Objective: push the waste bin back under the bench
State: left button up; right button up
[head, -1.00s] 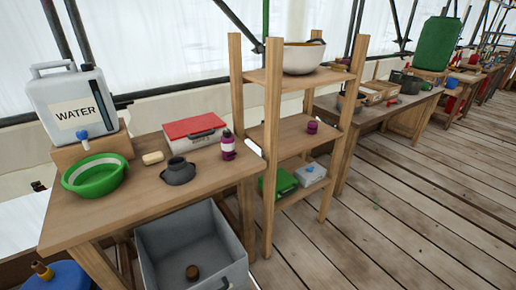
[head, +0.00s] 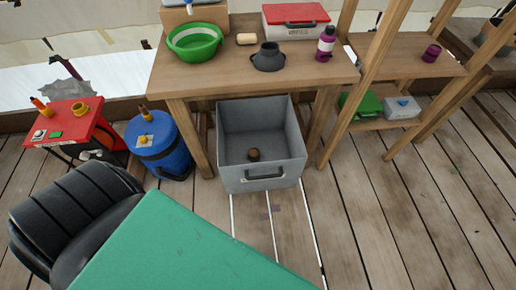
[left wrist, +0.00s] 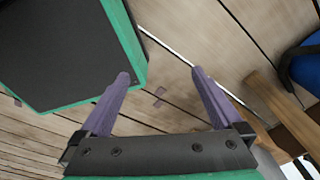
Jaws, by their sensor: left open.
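The waste bin (head: 262,182) is a grey open box with a dark front handle, upright on the floor in the head view. A small brown round thing (head: 253,155) lies inside it. The wooden bench (head: 215,80) stands over its rear; the bin's front sticks out past the bench's front edge, between the legs. My left gripper (left wrist: 160,75) shows only in the left wrist view, with purple fingers spread apart and empty over the floorboards. I cannot make out the bin clearly in that view. My right gripper is in neither view.
A blue drum (head: 160,148) stands left of the bench leg, beside a red-topped stand (head: 75,122). A wooden shelf unit (head: 400,65) is on the right. White lines (head: 274,225) run on the floor in front of the bin. The plank floor at right is clear.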

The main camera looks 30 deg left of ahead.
aim_at(270, 125)
jog(key=j+u, duration=0.1)
jog(key=u, duration=0.6)
